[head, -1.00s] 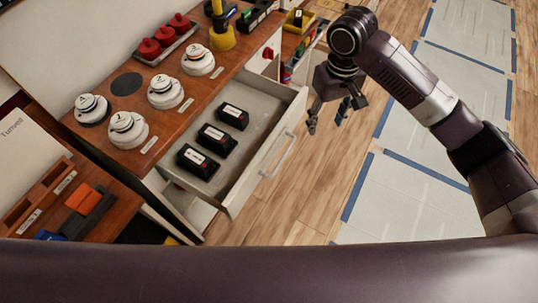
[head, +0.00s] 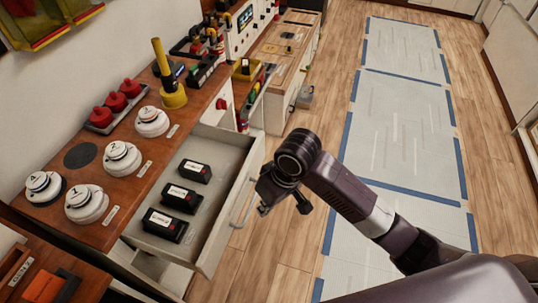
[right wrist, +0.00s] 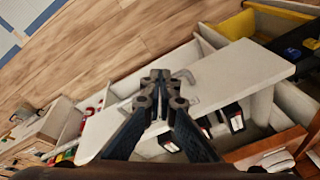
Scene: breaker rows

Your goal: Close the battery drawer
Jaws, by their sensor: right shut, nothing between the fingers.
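The battery drawer (head: 213,240) stands pulled out from the wooden-topped cabinet. Three black batteries with white labels lie inside, among them the front battery (head: 164,225). The drawer's light bar handle (head: 236,221) is on its outer front. My right gripper (head: 263,209) is shut and empty, just outside the drawer front near the handle's far end. In the right wrist view, the shut fingertips (right wrist: 160,88) overlap the pale drawer front (right wrist: 225,80) beside the handle (right wrist: 185,76). I cannot tell whether they touch it. My left gripper is not in view.
On the cabinet top are several white round detectors (head: 122,158), red buttons (head: 115,101) and a yellow post (head: 170,85). Lower left is another wooden surface with an orange block (head: 43,287). The wooden floor (head: 300,235) right of the drawer is open, with blue-taped sheets beyond.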

